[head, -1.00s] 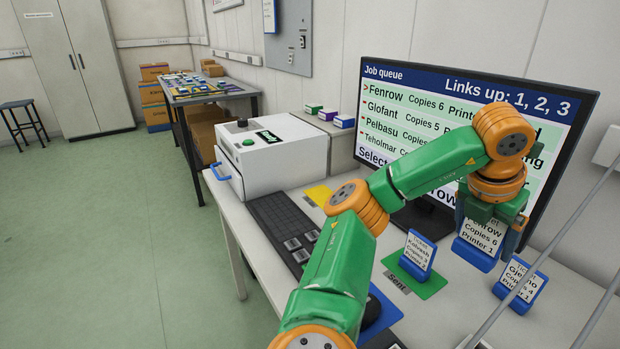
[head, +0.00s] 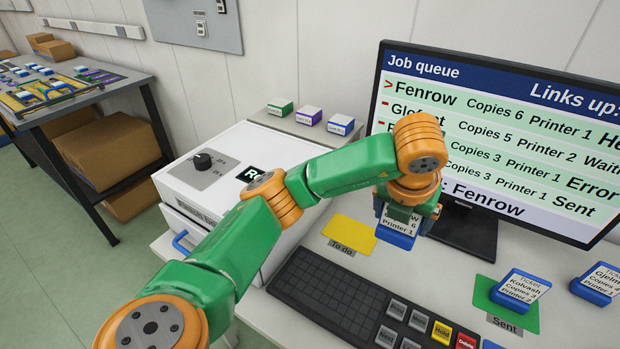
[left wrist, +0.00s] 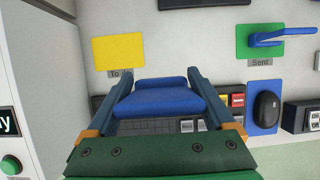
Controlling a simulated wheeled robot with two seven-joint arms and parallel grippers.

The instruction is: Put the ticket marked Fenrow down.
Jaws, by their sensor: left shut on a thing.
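My left gripper (head: 408,218) is shut on the Fenrow ticket (head: 400,226), a white card in a blue stand. It holds the ticket above the desk, in front of the monitor. In the left wrist view the ticket's blue base (left wrist: 165,100) sits between the two fingers, over the keyboard. The yellow "To do" mat (head: 350,234) lies bare on the desk, left of the ticket; it also shows in the left wrist view (left wrist: 119,52). The green "Sent" mat (head: 487,292) carries the Kolvash ticket (head: 520,287). My right gripper is not in view.
The monitor (head: 470,130) shows the job queue with Fenrow on top. The keyboard (head: 340,302) lies in front, the white printer (head: 225,160) at left. A mouse (left wrist: 264,108) lies on a blue pad.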

